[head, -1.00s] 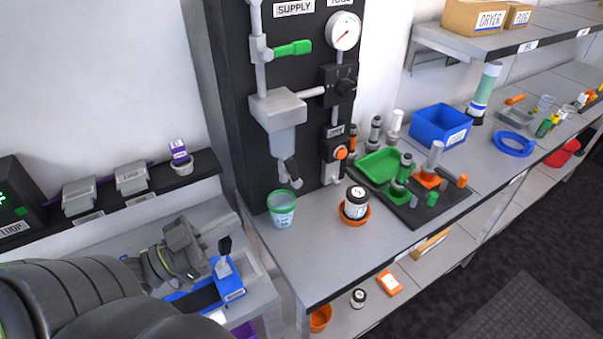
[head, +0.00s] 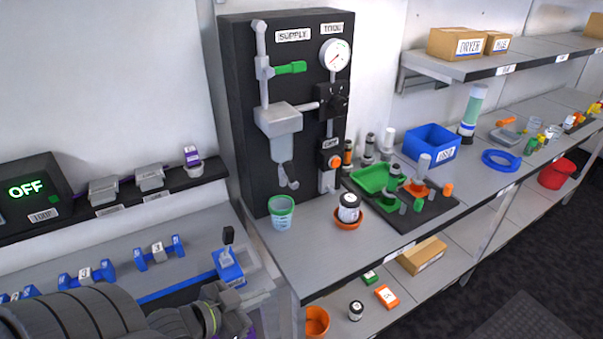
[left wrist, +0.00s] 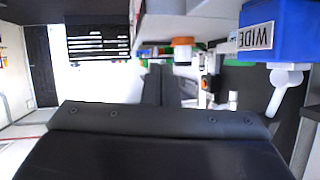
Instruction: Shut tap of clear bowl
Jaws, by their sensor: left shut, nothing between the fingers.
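The clear bowl (head: 283,148) hangs under a grey block (head: 278,119) on the black panel (head: 235,120). Its small grey tap (head: 288,180) is at the bottom of the bowl; I cannot tell whether it is open or shut. A green-rimmed clear cup (head: 282,213) stands on the bench below the tap. My left gripper (head: 262,298) is shut and empty, low in front of the bench's left end, well apart from the tap. The left wrist view shows dark gripper parts (left wrist: 155,85). My right gripper is not in view.
A green lever (head: 291,68) points sideways on the supply pipe. A blue holder (head: 229,268) is close to my left gripper. The bench front between cup and edge is clear.

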